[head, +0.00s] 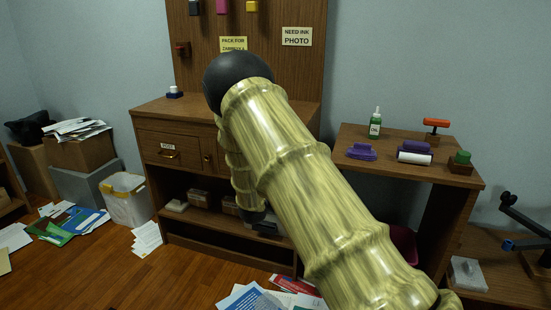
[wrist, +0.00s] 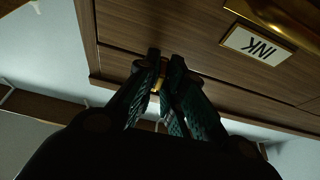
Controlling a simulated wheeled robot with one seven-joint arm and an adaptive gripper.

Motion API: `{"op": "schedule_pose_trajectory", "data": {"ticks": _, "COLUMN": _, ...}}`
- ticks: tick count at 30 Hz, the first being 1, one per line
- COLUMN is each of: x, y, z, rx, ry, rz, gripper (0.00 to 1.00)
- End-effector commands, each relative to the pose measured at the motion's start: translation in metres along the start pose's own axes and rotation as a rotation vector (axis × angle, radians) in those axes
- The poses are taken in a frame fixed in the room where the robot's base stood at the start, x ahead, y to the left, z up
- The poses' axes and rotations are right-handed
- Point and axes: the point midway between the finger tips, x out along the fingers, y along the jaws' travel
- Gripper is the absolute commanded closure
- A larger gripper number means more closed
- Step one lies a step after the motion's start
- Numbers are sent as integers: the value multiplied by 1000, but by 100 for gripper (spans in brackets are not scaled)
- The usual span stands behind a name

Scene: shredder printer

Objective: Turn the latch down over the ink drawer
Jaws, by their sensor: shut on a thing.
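The ink drawer (wrist: 210,60) shows upside down in the wrist view, with its INK label (wrist: 255,44) and a brass handle (wrist: 290,20). My gripper (wrist: 164,82) has its dark ridged fingers close together on a small brass latch (wrist: 159,86) by the drawer front's edge. The fingers hide most of the latch, so its exact angle cannot be told. In the head view my arm covers the ink drawer and the latch, and the fingertips cannot be made out.
The wooden cabinet (head: 155,111) has a labelled drawer (head: 165,160) at left and an open shelf below. Papers (head: 245,298) and a bin (head: 128,200) are on the floor.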

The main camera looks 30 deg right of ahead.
Motion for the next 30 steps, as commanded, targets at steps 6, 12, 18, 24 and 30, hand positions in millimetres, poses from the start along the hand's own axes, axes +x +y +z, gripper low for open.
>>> {"op": "schedule_pose_trajectory", "data": {"ticks": 6, "x": -1, "y": -2, "z": 1, "rx": 39, "ry": -3, "rz": 16, "gripper": 100}}
{"op": "schedule_pose_trajectory", "data": {"ticks": 12, "x": -1, "y": -3, "z": 1, "rx": 46, "ry": -2, "rz": 19, "gripper": 100}}
{"op": "schedule_pose_trajectory", "data": {"ticks": 18, "x": -1, "y": -3, "z": 1, "rx": 46, "ry": -2, "rz": 18, "gripper": 100}}
{"op": "schedule_pose_trajectory", "data": {"ticks": 24, "x": 0, "y": -3, "z": 1, "rx": 45, "ry": -2, "rz": 18, "gripper": 68}}
{"op": "schedule_pose_trajectory", "data": {"ticks": 30, "x": 0, "y": -2, "z": 0, "rx": 45, "ry": -1, "rz": 19, "gripper": 68}}
